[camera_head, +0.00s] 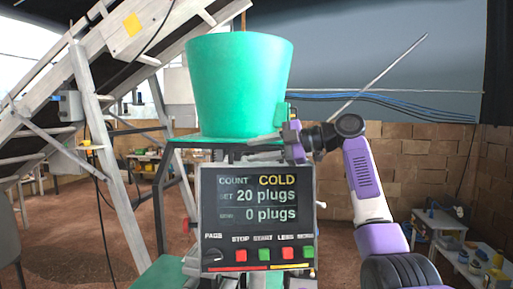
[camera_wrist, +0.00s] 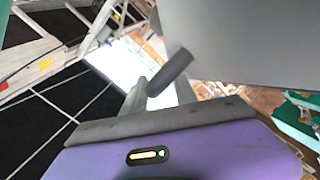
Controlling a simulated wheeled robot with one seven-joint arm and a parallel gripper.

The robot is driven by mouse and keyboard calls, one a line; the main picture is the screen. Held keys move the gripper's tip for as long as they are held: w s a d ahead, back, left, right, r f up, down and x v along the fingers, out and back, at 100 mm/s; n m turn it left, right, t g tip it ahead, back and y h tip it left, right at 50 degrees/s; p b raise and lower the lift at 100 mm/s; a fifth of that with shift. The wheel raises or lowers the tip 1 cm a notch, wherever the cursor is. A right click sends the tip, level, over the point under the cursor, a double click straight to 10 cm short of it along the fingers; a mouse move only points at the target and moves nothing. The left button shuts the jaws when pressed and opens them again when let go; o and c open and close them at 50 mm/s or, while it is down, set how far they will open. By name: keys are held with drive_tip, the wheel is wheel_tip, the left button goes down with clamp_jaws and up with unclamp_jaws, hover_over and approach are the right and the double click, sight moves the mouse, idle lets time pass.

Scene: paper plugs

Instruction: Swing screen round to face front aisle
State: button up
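The screen (camera_head: 258,205) is a dark control panel facing me in the head view. It reads "COUNT COLD", "SET 20 plugs" and "0 plugs", with a knob and red and green buttons along its lower edge. My gripper (camera_head: 262,147) is just above the screen's top edge, fingers pointing left and apart. In the wrist view my gripper (camera_wrist: 160,97) shows two grey fingers with a gap between them. A short dark grey rod (camera_wrist: 171,72) juts toward that gap from a large grey surface, perhaps the screen's casing. Whether the rod touches a finger is unclear.
A large green hopper (camera_head: 238,85) stands directly behind and above the screen. A sloping conveyor frame (camera_head: 110,55) fills the left. A low brick wall (camera_head: 420,165) runs behind, and a cluttered white table (camera_head: 470,255) stands at lower right. Brown floor shows at left.

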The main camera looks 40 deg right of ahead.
drive_tip(key=shift+a, duration=0.1)
clamp_jaws()
drive_tip(key=shift+f, duration=0.1)
idle(1.3)
